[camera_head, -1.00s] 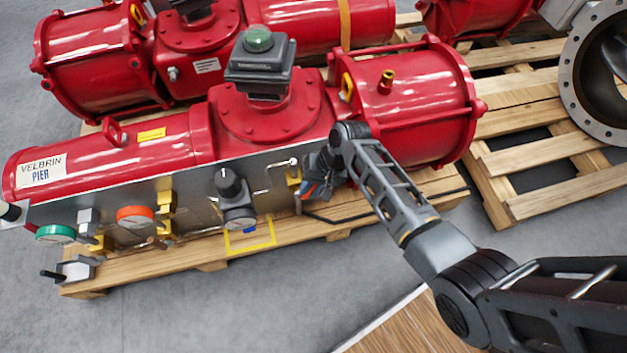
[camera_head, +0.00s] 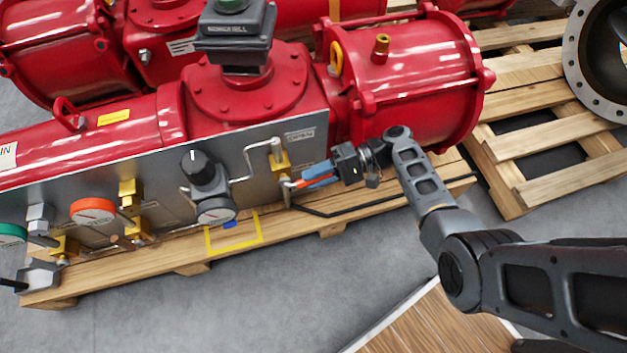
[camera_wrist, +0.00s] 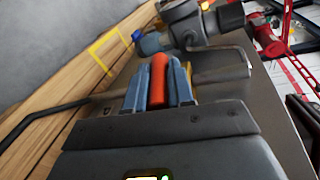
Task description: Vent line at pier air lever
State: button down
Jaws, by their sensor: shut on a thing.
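My gripper (camera_head: 312,176) is at the right end of the grey panel on the front red actuator, coming in from the right. Its blue fingers (camera_wrist: 160,88) are shut on an orange-red lever handle (camera_wrist: 158,80), which runs between them in the wrist view. The handle also shows as an orange strip by the fingers in the head view. A brass valve (camera_head: 281,163) with a thin metal pipe stands just left of the fingers. The fingers partly hide the lever, and its joint to the valve is not clear.
A black regulator (camera_head: 204,178) with a gauge stands left of the valve, above a yellow frame (camera_head: 232,242). A black hose (camera_head: 390,204) runs along the wooden pallet (camera_head: 160,258) below my gripper.

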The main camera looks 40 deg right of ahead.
jog(key=shift+d+f+y+b, duration=0.15)
jog(key=shift+f+y+b, duration=0.5)
jog(key=shift+b, duration=0.35)
jog(key=shift+r+t, duration=0.1)
jog(key=shift+t, duration=0.2)
jog(key=c, duration=1)
grip_release()
jog(key=shift+r, duration=0.1)
